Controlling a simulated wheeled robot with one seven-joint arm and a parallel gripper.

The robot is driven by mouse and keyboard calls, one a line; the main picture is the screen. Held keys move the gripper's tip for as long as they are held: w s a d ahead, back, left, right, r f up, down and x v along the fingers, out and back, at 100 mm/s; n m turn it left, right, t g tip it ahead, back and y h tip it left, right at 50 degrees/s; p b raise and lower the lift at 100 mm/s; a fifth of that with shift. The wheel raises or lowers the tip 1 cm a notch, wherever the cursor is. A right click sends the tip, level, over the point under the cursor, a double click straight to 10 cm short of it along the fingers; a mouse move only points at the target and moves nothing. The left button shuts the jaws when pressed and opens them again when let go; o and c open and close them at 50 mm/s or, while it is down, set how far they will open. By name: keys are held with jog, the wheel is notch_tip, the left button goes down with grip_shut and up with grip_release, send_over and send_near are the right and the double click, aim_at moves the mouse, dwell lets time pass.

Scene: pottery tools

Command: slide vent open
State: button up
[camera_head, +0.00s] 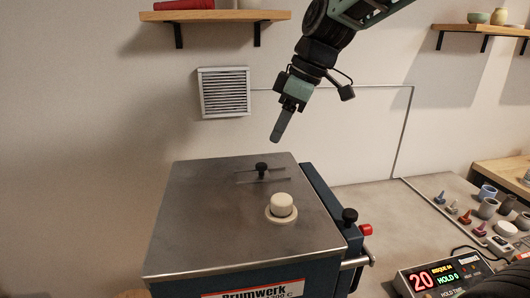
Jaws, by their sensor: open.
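The kiln (225,225) has a flat grey metal top and a dark blue body, with a "Brumwerk" label on its front. A slide vent (262,175) with a black knob (262,167) lies on the lid toward the back. A cream round plug (281,207) stands on the lid nearer the front right. My gripper (279,137) hangs above and behind the lid, apart from the vent knob and up to its right. It is seen edge-on, so the gap between its fingers is hidden; nothing shows in it.
A wall grille (224,92) and wooden shelves (217,16) are behind. A black knob (350,215), red button (366,230) and metal handle (357,262) are at the kiln's right. A digital controller (445,277) and several small pots (488,208) stand on the right bench.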

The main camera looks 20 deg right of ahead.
aim_at(262, 165)
jog(key=p+x, duration=0.2)
jog(key=x, duration=0.6)
jog(key=shift+w+a+f, duration=0.1)
jog(key=shift+a+f, duration=0.05)
jog(key=shift+f, duration=0.25)
